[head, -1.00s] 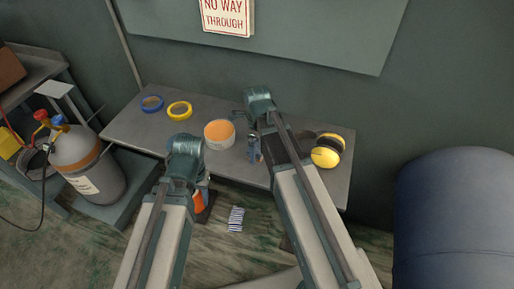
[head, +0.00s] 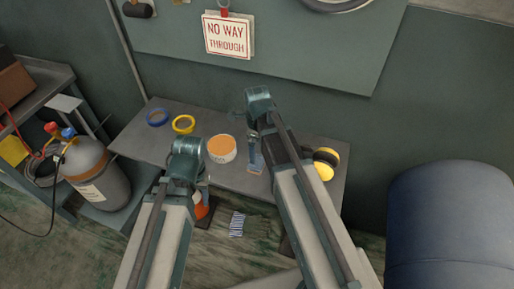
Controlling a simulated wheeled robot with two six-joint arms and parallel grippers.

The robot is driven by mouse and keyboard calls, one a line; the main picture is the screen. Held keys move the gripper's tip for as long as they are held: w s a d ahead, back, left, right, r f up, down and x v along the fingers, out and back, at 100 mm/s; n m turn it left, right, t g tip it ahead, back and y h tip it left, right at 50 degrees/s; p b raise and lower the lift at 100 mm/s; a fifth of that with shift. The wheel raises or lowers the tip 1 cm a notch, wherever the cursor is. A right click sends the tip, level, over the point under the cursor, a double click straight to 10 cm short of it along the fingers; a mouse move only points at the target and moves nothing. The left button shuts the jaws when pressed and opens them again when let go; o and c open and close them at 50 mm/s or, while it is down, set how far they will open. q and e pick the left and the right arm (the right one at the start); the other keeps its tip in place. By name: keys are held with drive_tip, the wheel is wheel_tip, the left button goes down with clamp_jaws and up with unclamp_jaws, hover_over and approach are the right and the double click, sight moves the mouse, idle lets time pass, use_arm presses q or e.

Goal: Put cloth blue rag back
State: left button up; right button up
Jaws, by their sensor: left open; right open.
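A small blue-grey piece (head: 256,166), which looks like the blue rag, shows at the front edge of the grey table (head: 225,178), just below my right gripper (head: 253,150). My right gripper is open, close above it; I cannot tell whether they touch. My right forearm hides part of the table around it. My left gripper (head: 204,186) is open, in front of the table's front edge, and partly hidden by its own arm. An orange object (head: 201,210) shows just below it.
Blue tape (head: 157,117), yellow tape (head: 183,124), an orange-topped tub (head: 221,148) and yellow earmuffs (head: 324,170) are on the table. Striped-cuff gloves (head: 237,224) lie below. A gas cylinder (head: 95,175) stands left, a large blue drum (head: 450,225) right.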

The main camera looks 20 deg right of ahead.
use_arm(q)
wheel_tip(320, 180, up, 4)
drive_tip(key=p, duration=0.3)
drive_tip(key=shift+r, duration=0.2)
